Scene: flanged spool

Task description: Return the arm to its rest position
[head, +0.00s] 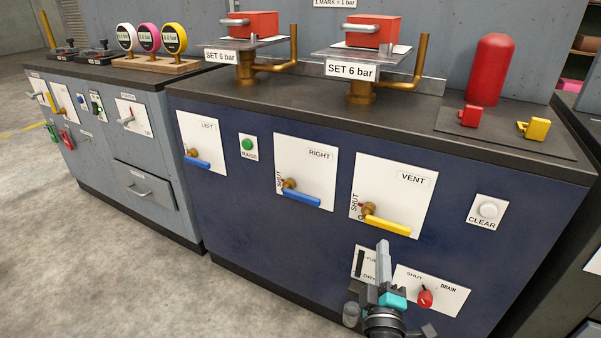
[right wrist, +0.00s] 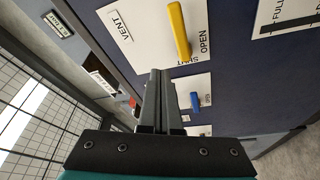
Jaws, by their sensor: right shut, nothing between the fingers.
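My right gripper (head: 382,246) is in front of the dark blue cabinet, with its fingers pointing up in the head view. Its fingers are together and hold nothing; they also show in the right wrist view (right wrist: 160,80). The yellow VENT lever (head: 388,226) is just above the fingertips in the head view. In the right wrist view the yellow lever (right wrist: 179,30) is clear of the fingers. My left gripper is not in view.
Blue levers marked LEFT (head: 198,162) and RIGHT (head: 302,199) stick out of the cabinet front. A red DRAIN knob (head: 425,298) is beside my right gripper, whose arm partly hides a gauge panel. A white CLEAR button (head: 488,210) is at right. The floor at left is free.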

